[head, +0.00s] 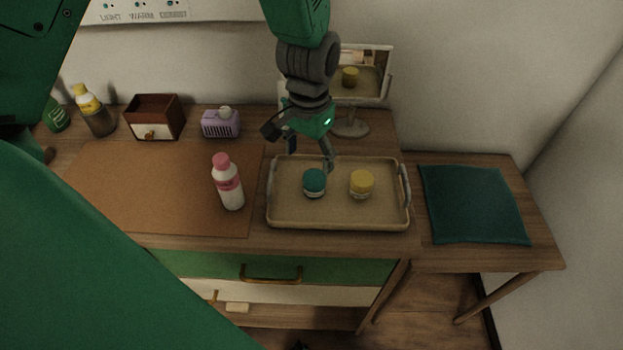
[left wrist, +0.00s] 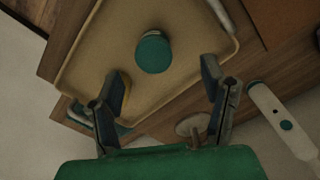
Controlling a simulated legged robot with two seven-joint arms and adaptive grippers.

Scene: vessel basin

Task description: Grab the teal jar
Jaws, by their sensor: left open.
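The teal jar (head: 314,182) stands upright in the beige tray (head: 340,222), left of the yellow jar (head: 361,184). My left gripper (head: 310,153) is open and empty above the back part of the tray, just behind the teal jar and apart from it. In the left wrist view the teal jar (left wrist: 153,52) shows its round lid beyond and between the two spread fingertips (left wrist: 163,78). The yellow jar there is mostly hidden behind the left-hand finger. My right gripper is not in view.
A pink-capped white bottle (head: 228,182) stands left of the tray on a brown mat (head: 150,190). A mirror (head: 362,75) stands behind the tray. A purple basket (head: 221,123), a small wooden drawer box (head: 153,118) and bottles line the back. A teal cloth (head: 473,204) lies at right.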

